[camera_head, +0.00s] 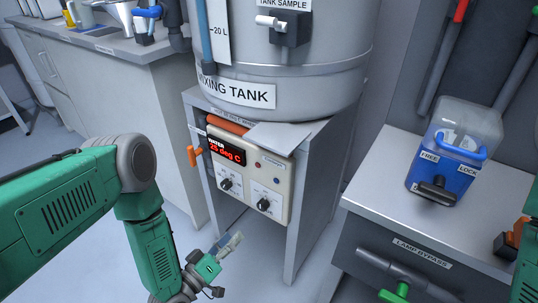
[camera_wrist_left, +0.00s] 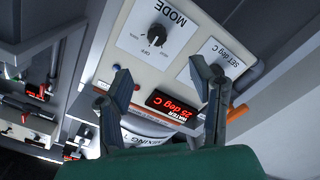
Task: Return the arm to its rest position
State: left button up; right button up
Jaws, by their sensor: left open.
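My left arm comes in from the left in the head view and bends down. My left gripper (camera_head: 228,262) is at the lower middle, in front of and below the heater control box (camera_head: 250,172), apart from it. In the left wrist view the two fingers of my left gripper (camera_wrist_left: 163,82) are spread with nothing between them. The control box (camera_wrist_left: 135,65) shows beyond them, with its red display and MODE knob.
The mixing tank (camera_head: 290,85) stands on a grey stand (camera_head: 318,180) above the control box. A grey bench (camera_head: 110,45) is at the left. At the right, a cabinet (camera_head: 400,225) carries a blue container (camera_head: 440,178) with a clear top. Floor shows below the stand.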

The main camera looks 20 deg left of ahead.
pick_arm(q)
jog(key=s+a+r+m+g+y+p, duration=0.2)
jog(key=s+g, duration=0.3)
jog(key=s, duration=0.3)
jog(key=s+a+r+m+g+y+p, duration=0.1)
jog(key=s+a+r+g+y+p, duration=0.1)
jog(key=s+g, duration=0.4)
jog(key=s+a+r+m+g+y+p, duration=0.2)
jog(key=s+g, duration=0.3)
jog(key=s, duration=0.5)
jog(key=shift+s+a+r+m+p, duration=0.2)
jog(key=shift+a+r+m+p, duration=0.15)
jog(key=shift+p, duration=0.55)
jog(key=shift+w, duration=0.1)
